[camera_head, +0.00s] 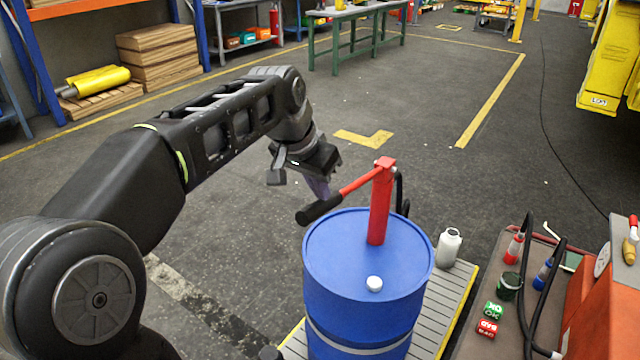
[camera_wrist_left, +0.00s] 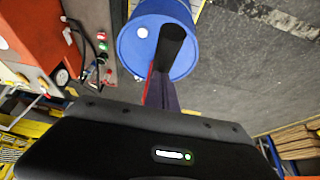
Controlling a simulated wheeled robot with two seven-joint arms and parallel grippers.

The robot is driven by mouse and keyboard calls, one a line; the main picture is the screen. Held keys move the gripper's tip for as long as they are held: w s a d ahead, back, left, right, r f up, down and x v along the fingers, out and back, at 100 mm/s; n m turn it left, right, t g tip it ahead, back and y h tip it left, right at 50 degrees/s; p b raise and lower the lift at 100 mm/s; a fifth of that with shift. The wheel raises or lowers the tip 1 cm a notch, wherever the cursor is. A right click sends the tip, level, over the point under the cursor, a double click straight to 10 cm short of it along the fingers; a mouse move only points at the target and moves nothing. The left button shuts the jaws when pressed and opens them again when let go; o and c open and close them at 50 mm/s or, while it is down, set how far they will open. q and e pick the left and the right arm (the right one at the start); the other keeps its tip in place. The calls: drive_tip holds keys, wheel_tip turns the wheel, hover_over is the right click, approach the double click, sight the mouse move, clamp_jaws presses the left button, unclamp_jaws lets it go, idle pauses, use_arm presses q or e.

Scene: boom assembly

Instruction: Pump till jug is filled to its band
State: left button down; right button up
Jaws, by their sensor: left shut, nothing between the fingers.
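A blue drum (camera_head: 345,265) stands upright with a red hand pump (camera_head: 380,205) on its lid. The pump's red lever slopes down left to a black grip (camera_head: 320,209). My left gripper (camera_head: 319,188) is shut and empty, fingers pointing down just behind the lever near the grip; I cannot tell whether they touch it. In the left wrist view the closed fingers (camera_wrist_left: 162,92) show close to the black grip (camera_wrist_left: 172,45), above the drum (camera_wrist_left: 133,42). A small white jug (camera_head: 449,247) stands right of the drum; its fill level and band cannot be made out. My right gripper is out of view.
The drum stands on a slatted platform (camera_head: 452,300) with yellow edges. At the right, a grey surface (camera_head: 508,262) carries hoses, a green block, a red block and small containers beside an orange cabinet (camera_head: 595,300). The floor behind the drum is clear.

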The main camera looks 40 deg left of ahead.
use_arm(q)
wheel_tip(320, 180, down, 3)
drive_tip(key=shift+r+b, duration=0.1)
drive_tip(key=shift+b, duration=0.65)
wheel_tip(320, 180, up, 12)
drive_tip(key=p, duration=1)
